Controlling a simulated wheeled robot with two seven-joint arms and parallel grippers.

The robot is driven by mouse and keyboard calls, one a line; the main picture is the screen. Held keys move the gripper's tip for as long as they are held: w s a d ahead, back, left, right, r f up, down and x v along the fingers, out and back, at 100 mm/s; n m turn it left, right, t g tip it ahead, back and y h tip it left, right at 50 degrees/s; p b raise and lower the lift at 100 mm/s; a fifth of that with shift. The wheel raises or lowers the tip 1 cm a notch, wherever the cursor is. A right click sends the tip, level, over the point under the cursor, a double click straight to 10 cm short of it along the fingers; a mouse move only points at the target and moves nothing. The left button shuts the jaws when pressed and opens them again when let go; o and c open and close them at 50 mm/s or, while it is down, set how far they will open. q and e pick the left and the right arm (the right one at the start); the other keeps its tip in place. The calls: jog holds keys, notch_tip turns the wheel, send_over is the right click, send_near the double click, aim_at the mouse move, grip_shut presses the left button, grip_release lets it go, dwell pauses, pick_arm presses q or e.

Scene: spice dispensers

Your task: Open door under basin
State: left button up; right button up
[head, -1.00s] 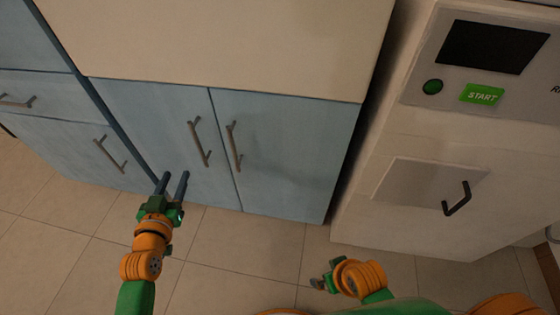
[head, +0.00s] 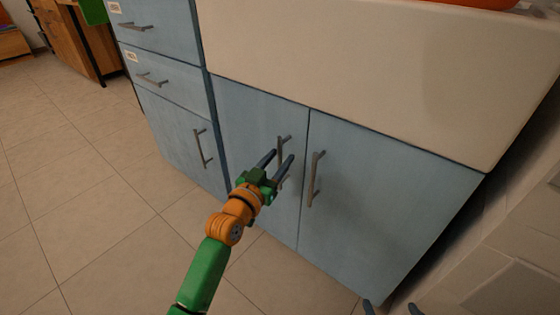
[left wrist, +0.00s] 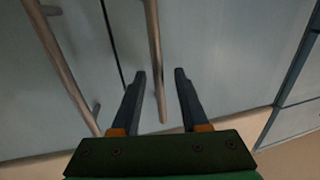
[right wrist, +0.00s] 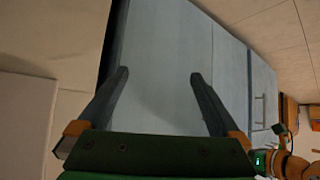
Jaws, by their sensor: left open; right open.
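Under the white basin (head: 350,85), the blue cabinet has two doors, both shut. The left door (head: 245,115) has a vertical metal bar handle (head: 280,165), and the right door (head: 385,200) has a matching handle (head: 316,180). My left gripper (head: 281,157) is open at the left door's handle. In the left wrist view, the handle (left wrist: 155,55) runs down between the open fingers (left wrist: 160,72), not gripped; its depth between them is unclear. My right gripper (head: 390,307) is open at the bottom edge. In the right wrist view, its fingers (right wrist: 160,73) face a blue cabinet front, holding nothing.
Blue drawers (head: 160,75) and a small door with a handle (head: 202,148) stand left of the basin cabinet. A pale appliance (head: 500,255) stands close on the right. Tiled floor (head: 100,190) is open at left.

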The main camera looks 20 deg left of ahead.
pick_arm(q)
jog(key=shift+w+d, duration=0.1)
jog(key=shift+w, duration=0.25)
grip_shut()
dwell(1.3)
